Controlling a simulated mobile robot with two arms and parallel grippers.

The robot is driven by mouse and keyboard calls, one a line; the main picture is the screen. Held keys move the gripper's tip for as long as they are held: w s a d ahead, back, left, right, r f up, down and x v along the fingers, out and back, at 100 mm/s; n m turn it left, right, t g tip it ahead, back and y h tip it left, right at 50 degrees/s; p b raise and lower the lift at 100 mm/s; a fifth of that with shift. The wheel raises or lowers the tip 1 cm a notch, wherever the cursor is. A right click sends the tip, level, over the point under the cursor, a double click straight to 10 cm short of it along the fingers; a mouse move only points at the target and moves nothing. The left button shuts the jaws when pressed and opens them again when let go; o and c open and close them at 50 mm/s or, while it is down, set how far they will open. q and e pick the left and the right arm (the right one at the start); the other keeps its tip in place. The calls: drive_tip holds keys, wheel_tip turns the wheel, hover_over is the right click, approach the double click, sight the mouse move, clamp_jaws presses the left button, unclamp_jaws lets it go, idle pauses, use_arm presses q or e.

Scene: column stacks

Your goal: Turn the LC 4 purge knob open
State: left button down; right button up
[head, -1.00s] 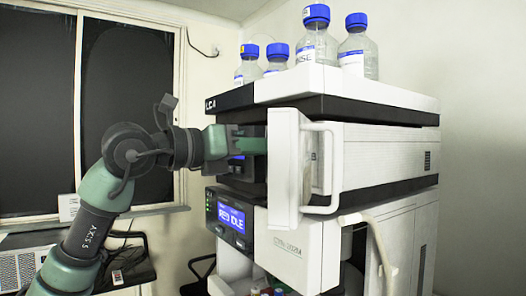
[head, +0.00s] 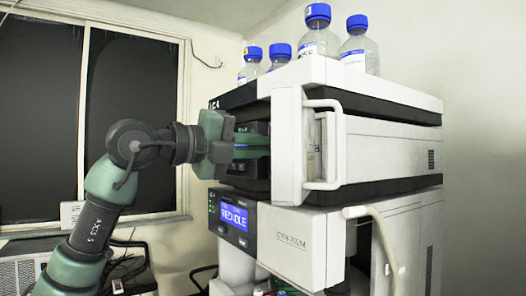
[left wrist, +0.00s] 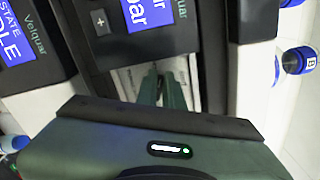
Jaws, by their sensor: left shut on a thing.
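The LC 4 stack (head: 320,84) stands at the centre right of the head view, its label at the upper front corner. Its white front door (head: 288,150) is swung open. My left gripper (head: 266,146) reaches in from the left, behind that door, at the front of the middle module. In the left wrist view its two green fingers (left wrist: 163,88) point into a pale recess below a blue display (left wrist: 148,12). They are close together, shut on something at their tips. The purge knob itself is hidden by the fingers, so I cannot tell its angle. My right gripper is not in view.
Several blue-capped bottles (head: 318,40) stand on top of the stack. The open door with its handle (head: 325,145) stands just right of my gripper. A lower module with a lit display (head: 234,216) sits beneath. A pale hose (head: 388,245) hangs at the right.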

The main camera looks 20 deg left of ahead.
use_arm(q)
drive_tip(key=shift+a+f+n+b, duration=0.15)
drive_tip(key=shift+n+b, duration=0.25)
drive_tip(key=shift+n, duration=0.75)
drive_tip(key=shift+d+f+n+b, duration=0.1)
drive_tip(key=shift+n+b, duration=0.3)
drive_tip(key=shift+n, duration=0.75)
drive_tip(key=c, duration=1.5)
unclamp_jaws()
drive_tip(key=shift+w, duration=0.1)
drive_tip(key=shift+c, duration=0.2)
drive_tip(key=b+v, duration=0.2)
drive_tip(key=v, duration=0.5)
drive_tip(key=shift+s+a+b, duration=0.25)
drive_tip(key=shift+s+b, duration=0.1)
drive_tip(key=shift+b, duration=0.05)
drive_tip(key=shift+f, duration=0.1)
